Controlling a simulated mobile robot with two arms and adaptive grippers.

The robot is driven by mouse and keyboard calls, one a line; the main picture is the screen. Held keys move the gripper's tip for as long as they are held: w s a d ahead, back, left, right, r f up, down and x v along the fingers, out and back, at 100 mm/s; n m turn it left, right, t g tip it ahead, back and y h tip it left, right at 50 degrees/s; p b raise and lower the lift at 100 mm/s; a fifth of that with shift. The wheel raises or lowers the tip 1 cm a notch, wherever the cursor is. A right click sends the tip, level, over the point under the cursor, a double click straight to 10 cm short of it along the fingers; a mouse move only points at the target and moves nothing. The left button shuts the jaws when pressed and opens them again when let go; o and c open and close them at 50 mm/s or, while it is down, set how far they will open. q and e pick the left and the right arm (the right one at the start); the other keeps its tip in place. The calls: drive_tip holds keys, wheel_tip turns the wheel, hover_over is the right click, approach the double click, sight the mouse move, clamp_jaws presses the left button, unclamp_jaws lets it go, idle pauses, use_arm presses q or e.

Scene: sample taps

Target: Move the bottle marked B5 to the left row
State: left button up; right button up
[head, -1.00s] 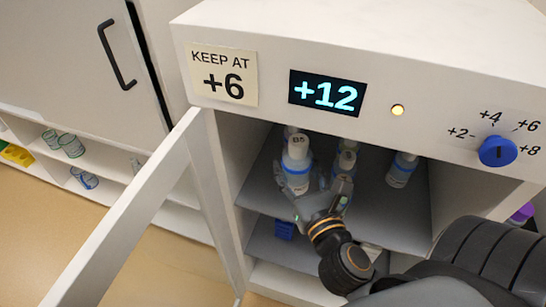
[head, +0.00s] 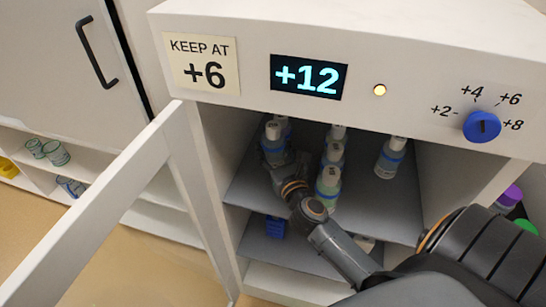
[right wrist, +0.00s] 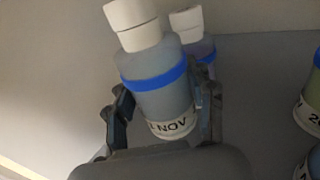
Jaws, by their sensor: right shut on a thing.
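The bottle marked B5 (head: 273,145) is pale blue with a white cap and a blue band. It stands at the left of the upper shelf (head: 371,204); its cap mark is not readable now. My right gripper (head: 281,168) is shut on it from the front. In the right wrist view the held bottle (right wrist: 163,88) is between the two fingers (right wrist: 160,110), with "NOV" on its label. Whether its base touches the shelf is hidden. Another white-capped bottle (right wrist: 190,30) is close behind it. My left gripper is not in view.
Several bottles stand in a middle row, the front one greenish (head: 328,184). One bottle (head: 390,158) stands on the right. The open door (head: 110,213) is at the left. The display (head: 308,76) reads +12. A blue item (head: 275,227) is below the shelf.

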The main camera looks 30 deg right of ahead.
wheel_tip(320, 180, down, 2)
drive_tip(key=shift+f, duration=0.1)
drive_tip(key=shift+f+b, duration=0.2)
drive_tip(key=shift+b, duration=0.1)
drive_tip(key=shift+s, duration=0.1)
drive_tip(key=o, duration=1.3)
drive_tip(key=shift+f, duration=0.15)
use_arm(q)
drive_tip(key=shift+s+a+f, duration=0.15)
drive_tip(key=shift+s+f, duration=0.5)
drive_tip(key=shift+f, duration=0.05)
use_arm(e)
drive_tip(key=shift+o, duration=0.2)
